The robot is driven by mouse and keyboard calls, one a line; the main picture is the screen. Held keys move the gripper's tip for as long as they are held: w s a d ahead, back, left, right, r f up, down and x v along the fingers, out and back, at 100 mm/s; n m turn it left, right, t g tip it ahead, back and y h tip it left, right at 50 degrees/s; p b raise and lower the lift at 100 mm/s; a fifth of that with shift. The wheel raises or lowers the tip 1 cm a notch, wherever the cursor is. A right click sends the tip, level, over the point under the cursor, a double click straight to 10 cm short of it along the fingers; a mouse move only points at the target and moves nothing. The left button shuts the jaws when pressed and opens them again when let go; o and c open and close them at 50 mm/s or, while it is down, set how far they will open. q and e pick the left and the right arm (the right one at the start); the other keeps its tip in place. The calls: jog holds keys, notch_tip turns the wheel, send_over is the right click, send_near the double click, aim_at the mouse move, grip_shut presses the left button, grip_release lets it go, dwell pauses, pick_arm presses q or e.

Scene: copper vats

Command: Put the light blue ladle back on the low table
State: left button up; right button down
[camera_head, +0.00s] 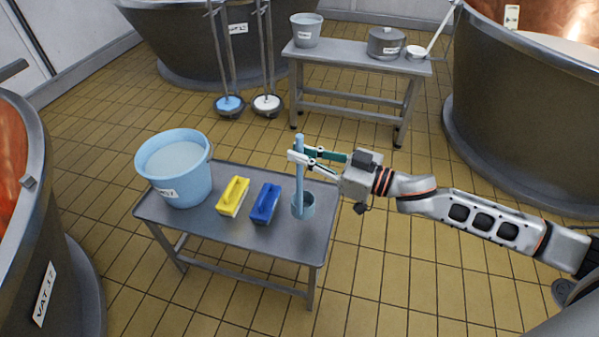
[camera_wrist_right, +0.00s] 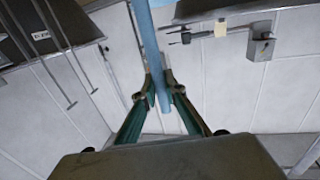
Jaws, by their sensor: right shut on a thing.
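The light blue ladle (camera_head: 300,180) stands upright, with its handle rising from a cup-like bowl at the lower end. My right gripper (camera_head: 300,157) is shut on the upper part of the handle. In the right wrist view the ladle's handle (camera_wrist_right: 144,40) passes between the two fingers of my right gripper (camera_wrist_right: 160,90). The ladle's bowl shows over the right part of the low table (camera_head: 222,241); I cannot tell whether it touches the top. My left gripper is not in view.
On the low table stand a light blue bucket (camera_head: 186,180), a yellow brush (camera_head: 233,196) and a blue brush (camera_head: 265,203). A second table (camera_head: 340,62) behind holds a grey bucket (camera_head: 306,32) and a pot (camera_head: 386,42). Large vats stand left, right and behind.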

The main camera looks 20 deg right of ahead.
aim_at(302, 173)
notch_tip(302, 173, down, 4)
jog(key=shift+b, duration=0.7)
notch_tip(302, 173, down, 2)
jog(key=shift+f+b, duration=0.1)
jog(key=shift+b, duration=0.35)
jog(key=c, duration=2.1)
grip_release()
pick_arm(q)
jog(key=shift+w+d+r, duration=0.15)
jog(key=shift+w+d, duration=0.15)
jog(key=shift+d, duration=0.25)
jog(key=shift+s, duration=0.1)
